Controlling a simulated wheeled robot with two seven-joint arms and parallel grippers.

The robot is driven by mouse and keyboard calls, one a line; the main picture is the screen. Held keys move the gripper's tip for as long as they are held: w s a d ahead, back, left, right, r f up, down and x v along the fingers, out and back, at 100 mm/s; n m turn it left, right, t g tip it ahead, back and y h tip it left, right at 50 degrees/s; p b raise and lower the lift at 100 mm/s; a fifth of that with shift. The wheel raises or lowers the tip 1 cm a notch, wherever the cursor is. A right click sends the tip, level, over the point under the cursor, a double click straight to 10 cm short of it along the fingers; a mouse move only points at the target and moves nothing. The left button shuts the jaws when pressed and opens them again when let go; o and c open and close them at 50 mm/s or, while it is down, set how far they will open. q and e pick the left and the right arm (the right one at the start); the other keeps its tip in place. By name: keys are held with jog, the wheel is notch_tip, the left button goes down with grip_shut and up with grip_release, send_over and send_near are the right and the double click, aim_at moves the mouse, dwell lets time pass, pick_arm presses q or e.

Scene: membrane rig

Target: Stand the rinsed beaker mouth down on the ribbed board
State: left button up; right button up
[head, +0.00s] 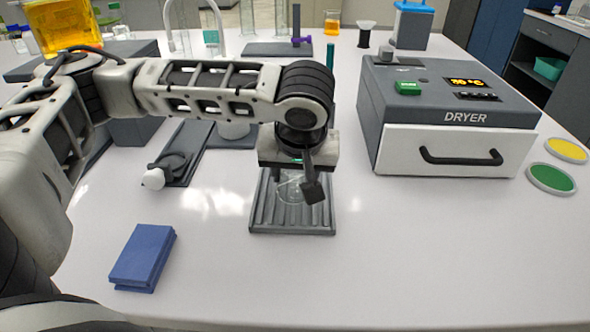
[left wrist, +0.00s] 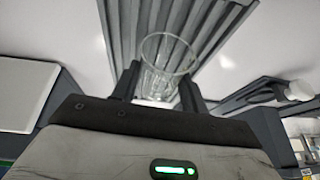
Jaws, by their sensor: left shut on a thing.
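My left gripper (head: 312,188) is over the ribbed board, pointing down. It is shut on a clear glass beaker (head: 290,190), which is partly hidden behind the finger. In the left wrist view the beaker (left wrist: 168,54) sits between the two fingers of the left gripper (left wrist: 157,88), with a round glass edge showing against the ribs. I cannot tell which end is its mouth, or whether it touches the board. The grey ribbed board (head: 290,222) lies flat on the white bench; its ribs also show in the left wrist view (left wrist: 128,25). My right gripper is not in view.
A dryer (head: 448,150) with a closed white drawer stands to the right. Blue folded pads (head: 143,257) lie at the front left. A green disc (head: 551,178) and a yellow disc (head: 566,150) lie at the far right. The bench front is clear around the board.

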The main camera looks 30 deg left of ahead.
pick_arm(q)
jog(key=o, duration=1)
jog(key=shift+f, duration=0.1)
jog(key=shift+o, duration=0.2)
jog(key=p+v, duration=0.2)
jog(key=v, duration=1.4)
jog(key=shift+p, duration=0.4)
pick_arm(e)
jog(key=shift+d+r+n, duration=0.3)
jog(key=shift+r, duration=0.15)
